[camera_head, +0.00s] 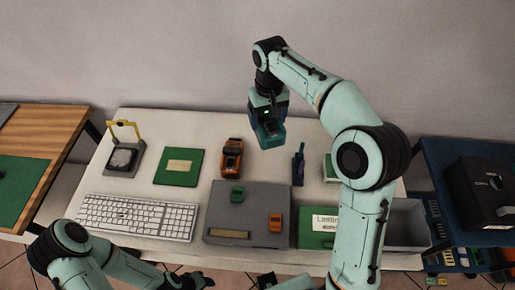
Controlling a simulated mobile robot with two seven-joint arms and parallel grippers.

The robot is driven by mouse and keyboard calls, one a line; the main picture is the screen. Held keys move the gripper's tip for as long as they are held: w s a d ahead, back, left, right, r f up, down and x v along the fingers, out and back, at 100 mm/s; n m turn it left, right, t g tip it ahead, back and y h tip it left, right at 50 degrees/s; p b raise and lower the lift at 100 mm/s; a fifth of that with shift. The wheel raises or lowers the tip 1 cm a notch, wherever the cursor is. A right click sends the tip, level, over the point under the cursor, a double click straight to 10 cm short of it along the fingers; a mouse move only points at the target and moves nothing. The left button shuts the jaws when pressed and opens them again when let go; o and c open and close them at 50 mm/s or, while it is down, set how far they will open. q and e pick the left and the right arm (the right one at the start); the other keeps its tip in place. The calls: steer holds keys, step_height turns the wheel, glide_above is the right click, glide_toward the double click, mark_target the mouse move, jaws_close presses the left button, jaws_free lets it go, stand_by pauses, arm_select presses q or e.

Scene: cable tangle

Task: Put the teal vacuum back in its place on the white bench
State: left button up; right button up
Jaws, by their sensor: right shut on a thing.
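The teal vacuum (270,136) is a small teal, dark-fronted object held by my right gripper (268,118), above the back middle of the white bench (205,126). My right gripper is shut on it and covers its upper part. Bare bench shows around it, and I cannot tell how high it hangs. My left gripper (188,281) is low at the bottom edge of the view, in front of the bench, and its jaws are too unclear to read.
An orange-black device (231,158) stands left of the vacuum, a dark blue-purple tool (298,164) to its right. A grey box (250,200) with small green and orange items, a white keyboard (138,216), a green board (180,166) and a yellow-framed stand (125,155) occupy the bench.

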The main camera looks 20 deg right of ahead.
steer(key=shift+w+f, duration=0.15)
steer(key=shift+w, duration=0.05)
arm_select(q)
steer(key=shift+s+f+b, duration=0.55)
steer(key=shift+f+b, duration=0.1)
steer(key=shift+f, duration=0.2)
steer(key=shift+s+f+b, duration=0.55)
steer(key=shift+f+b, duration=0.1)
steer(key=shift+f, duration=0.15)
arm_select(e)
steer(key=shift+s+f, duration=0.15)
steer(key=shift+f, duration=9.6)
steer(key=shift+f, duration=0.1)
steer(key=o, duration=0.6)
steer(key=shift+f, duration=0.1)
steer(key=shift+c, duration=0.2)
steer(key=shift+o, duration=1.4)
steer(key=shift+r, duration=0.25)
arm_select(q)
steer(key=shift+w+r+p, duration=0.5)
steer(key=shift+r+p, duration=0.1)
steer(key=shift+r, duration=0.15)
arm_select(e)
step_height(320, 180, up, 12)
